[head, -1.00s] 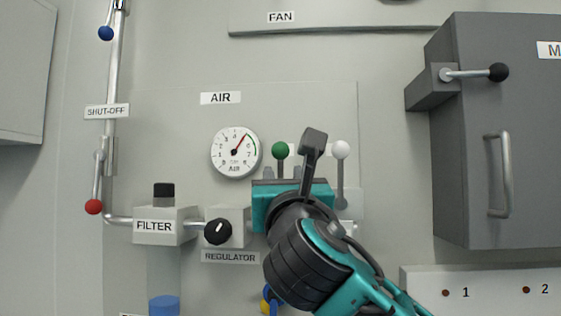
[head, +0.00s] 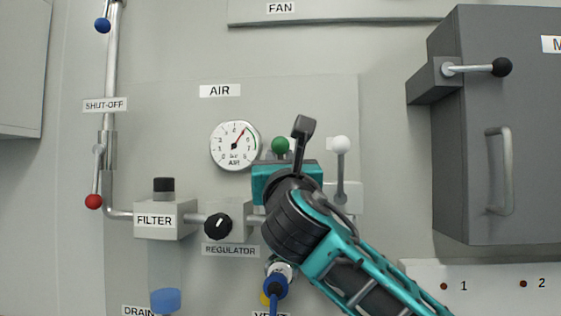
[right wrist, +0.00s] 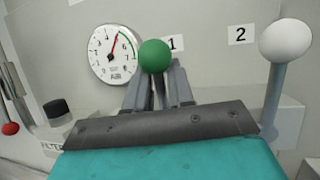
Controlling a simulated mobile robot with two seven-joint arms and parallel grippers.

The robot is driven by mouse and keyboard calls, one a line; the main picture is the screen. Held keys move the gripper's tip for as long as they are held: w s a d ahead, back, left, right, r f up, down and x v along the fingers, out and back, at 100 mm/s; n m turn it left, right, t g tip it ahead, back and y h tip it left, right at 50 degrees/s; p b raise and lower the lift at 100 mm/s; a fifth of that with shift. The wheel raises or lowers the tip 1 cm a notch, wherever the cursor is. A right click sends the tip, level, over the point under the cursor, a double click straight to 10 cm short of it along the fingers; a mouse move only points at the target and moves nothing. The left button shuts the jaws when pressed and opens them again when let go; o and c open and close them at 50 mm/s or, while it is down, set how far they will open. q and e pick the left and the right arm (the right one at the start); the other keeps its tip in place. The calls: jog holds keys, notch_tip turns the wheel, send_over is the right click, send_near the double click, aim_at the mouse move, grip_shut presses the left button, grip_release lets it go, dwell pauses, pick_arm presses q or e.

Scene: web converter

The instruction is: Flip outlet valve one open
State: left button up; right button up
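My right gripper (right wrist: 157,88) looks open, one finger on each side of the stem just below the ball; contact is not clear. In the head view my right gripper's teal body (head: 286,180) covers the stem and the valve base. My left gripper is not in view.
A white-knobbed lever (head: 340,146), beside label 2 (right wrist: 240,35), stands upright close on the right. The air gauge (head: 234,146) is at the left. The regulator knob (head: 218,226) and filter (head: 165,219) are lower left. A grey cabinet (head: 465,140) stands at the right.

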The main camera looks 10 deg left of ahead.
grip_shut()
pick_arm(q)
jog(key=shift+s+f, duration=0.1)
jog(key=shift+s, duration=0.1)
pick_arm(e)
jog(key=shift+r, duration=0.1)
